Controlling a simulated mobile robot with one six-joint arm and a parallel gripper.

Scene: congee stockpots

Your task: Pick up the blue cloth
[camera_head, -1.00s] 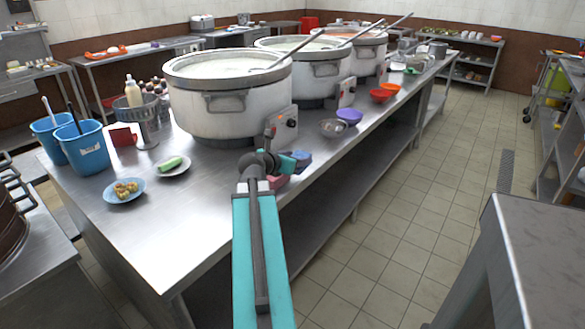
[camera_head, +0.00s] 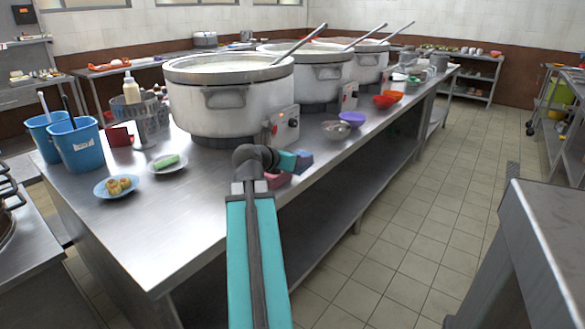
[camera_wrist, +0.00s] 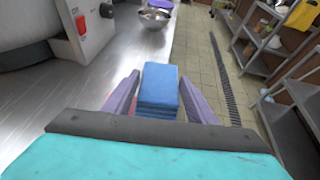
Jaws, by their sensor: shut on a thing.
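The blue cloth (camera_wrist: 160,88) is a folded, layered block between the two purple fingers of my gripper (camera_wrist: 161,98) in the wrist view. The gripper is shut on it, with a finger along each side. In the head view my gripper (camera_head: 288,171) is beside the near table edge, in front of the nearest pot, and a small part of the blue cloth (camera_head: 304,163) shows at its end. My arm hides some of it. I cannot tell how far the cloth is above the tabletop.
The steel table (camera_head: 190,215) carries large pots, the nearest (camera_head: 225,105) just behind my gripper. A metal bowl (camera_head: 336,130) and a purple bowl (camera_head: 352,118) stand beyond it. Blue buckets (camera_head: 78,145) and plates are at left. The tiled floor (camera_head: 410,230) at right is clear.

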